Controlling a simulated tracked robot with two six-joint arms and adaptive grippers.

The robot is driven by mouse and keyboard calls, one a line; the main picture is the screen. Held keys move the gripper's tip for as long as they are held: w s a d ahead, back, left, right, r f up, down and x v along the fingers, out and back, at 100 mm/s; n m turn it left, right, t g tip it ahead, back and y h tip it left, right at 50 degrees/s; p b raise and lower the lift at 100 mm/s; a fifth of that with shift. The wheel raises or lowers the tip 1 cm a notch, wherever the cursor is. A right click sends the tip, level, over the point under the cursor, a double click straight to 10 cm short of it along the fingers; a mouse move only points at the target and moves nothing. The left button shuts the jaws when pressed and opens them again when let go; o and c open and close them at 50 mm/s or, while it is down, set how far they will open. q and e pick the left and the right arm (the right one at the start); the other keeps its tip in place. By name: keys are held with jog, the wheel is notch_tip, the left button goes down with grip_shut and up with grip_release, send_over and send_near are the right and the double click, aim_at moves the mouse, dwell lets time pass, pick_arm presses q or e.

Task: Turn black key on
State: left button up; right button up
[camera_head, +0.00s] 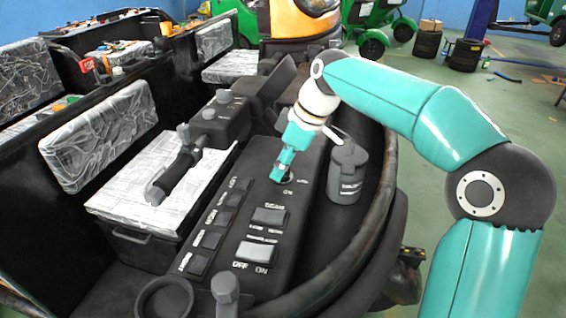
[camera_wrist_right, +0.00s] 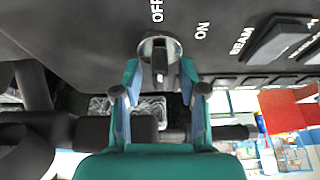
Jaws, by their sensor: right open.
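The black key (camera_wrist_right: 160,65) sits in a round metal key switch (camera_wrist_right: 148,47) on the dark control panel (camera_head: 225,240), with the printed words OFF and ON beside it in the right wrist view. My right gripper (camera_wrist_right: 160,90) is open, with its two teal fingers on either side of the key's line and a gap between them. In the head view my right gripper (camera_head: 284,172) comes down from above onto the key switch and mostly hides the key. Whether a finger touches the key cannot be told. My left gripper is not in view.
Rocker switches (camera_head: 255,252) line the panel on the near side. A dark cylindrical cup (camera_head: 346,170) stands right of the gripper. A silver-covered seat (camera_head: 150,185) with a black lever (camera_head: 180,168) lies to the left. A curved black rail (camera_head: 375,235) borders the right side.

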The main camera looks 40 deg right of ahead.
grip_shut()
jog(key=shift+m, duration=0.4)
jog(key=m+h, duration=0.1)
jog(key=m, duration=0.1)
jog(key=m+t+h, duration=0.1)
jog(key=m, duration=0.2)
jog(key=shift+r, duration=0.1)
jog(key=m+h, duration=0.2)
jog(key=m, duration=0.4)
jog(key=shift+h, duration=0.3)
dwell(0.4)
grip_release()
